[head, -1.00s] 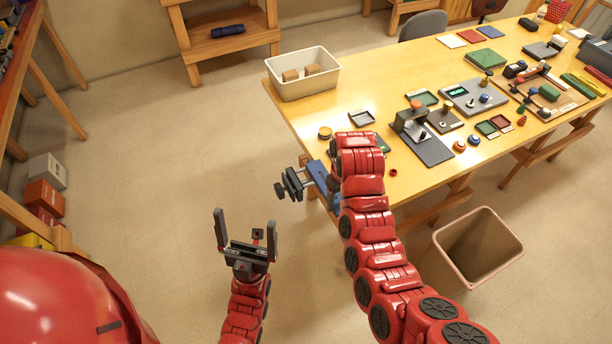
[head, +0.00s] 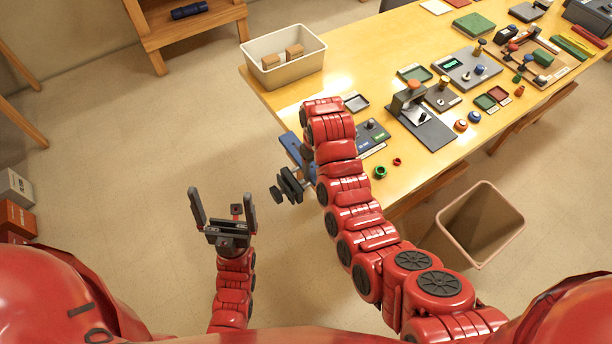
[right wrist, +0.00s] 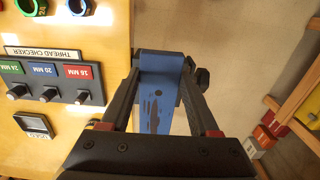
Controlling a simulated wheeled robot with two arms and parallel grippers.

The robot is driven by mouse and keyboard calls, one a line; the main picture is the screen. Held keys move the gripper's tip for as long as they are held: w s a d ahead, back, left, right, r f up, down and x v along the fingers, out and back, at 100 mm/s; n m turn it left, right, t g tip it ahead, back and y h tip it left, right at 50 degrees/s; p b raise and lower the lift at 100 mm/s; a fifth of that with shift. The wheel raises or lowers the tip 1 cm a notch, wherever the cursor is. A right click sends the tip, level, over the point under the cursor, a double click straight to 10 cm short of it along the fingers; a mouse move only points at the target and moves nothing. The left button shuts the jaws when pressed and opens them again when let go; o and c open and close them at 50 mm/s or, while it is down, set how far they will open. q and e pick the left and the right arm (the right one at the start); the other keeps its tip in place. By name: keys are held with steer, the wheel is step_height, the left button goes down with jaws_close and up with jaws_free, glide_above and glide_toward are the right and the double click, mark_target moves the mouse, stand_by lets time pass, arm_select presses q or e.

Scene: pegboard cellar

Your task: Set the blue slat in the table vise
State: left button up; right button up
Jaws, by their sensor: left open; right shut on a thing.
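The blue slat (right wrist: 157,115) is between the fingers of my right gripper (right wrist: 160,72) in the right wrist view, which is shut on it. In the head view a blue strip (head: 290,146), apparently the slat, shows left of my right arm; that gripper is hidden behind the arm. The table vise (head: 290,184) is at the table's near left edge, its dark jaws and knob sticking out over the floor. Its dark knob (right wrist: 203,80) shows beside the slat in the wrist view. I cannot tell whether the slat is between the jaws. My left gripper (head: 223,208) is open and empty over the floor.
A thread checker panel (right wrist: 60,82) lies beside the vise on the table. A green ring (head: 380,172) and small red ring (head: 397,161) lie near the edge. A cream bin (head: 284,62) stands at the table's far left corner; a waste bin (head: 480,222) stands on the floor.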

steer(key=f, duration=0.1)
steer(key=f+p, duration=0.1)
steer(key=shift+s+d+f, duration=0.3)
steer(key=shift+s+f, duration=0.05)
steer(key=shift+w+a+f+p, duration=0.15)
steer(key=shift+f+p, duration=0.25)
steer(key=shift+f, duration=0.5)
step_height(320, 180, down, 3)
steer(key=shift+r+p, duration=0.15)
steer(key=shift+p, duration=0.3)
steer(key=shift+f+b, duration=0.55)
steer(key=shift+f, duration=0.1)
steer(key=o, duration=1.4)
steer(key=shift+r, duration=0.1)
steer(key=shift+o, duration=0.2)
